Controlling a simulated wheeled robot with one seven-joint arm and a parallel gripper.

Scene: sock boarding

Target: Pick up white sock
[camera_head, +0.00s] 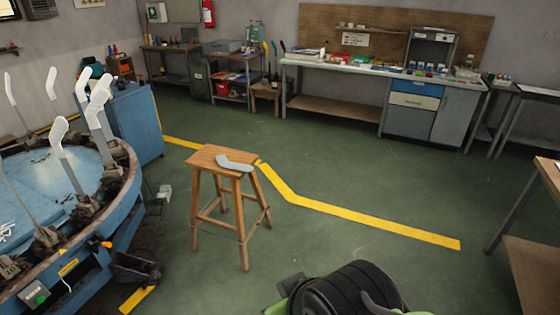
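A white sock (236,163), looking pale grey-white and bent at the heel, lies flat on the seat of a wooden stool (207,157). It lies across the right part of the seat, with its right end near the edge. My gripper cannot be made out in the head view. Dark and green parts, which may be mine, show at the bottom edge, well apart from the stool.
A round blue machine (125,215) with several upright white sock-shaped forms (62,140) stands at the left. A blue cabinet (138,125) is behind it. A long workbench (350,69) lines the back wall. Green floor (350,165) around the stool's right side is clear.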

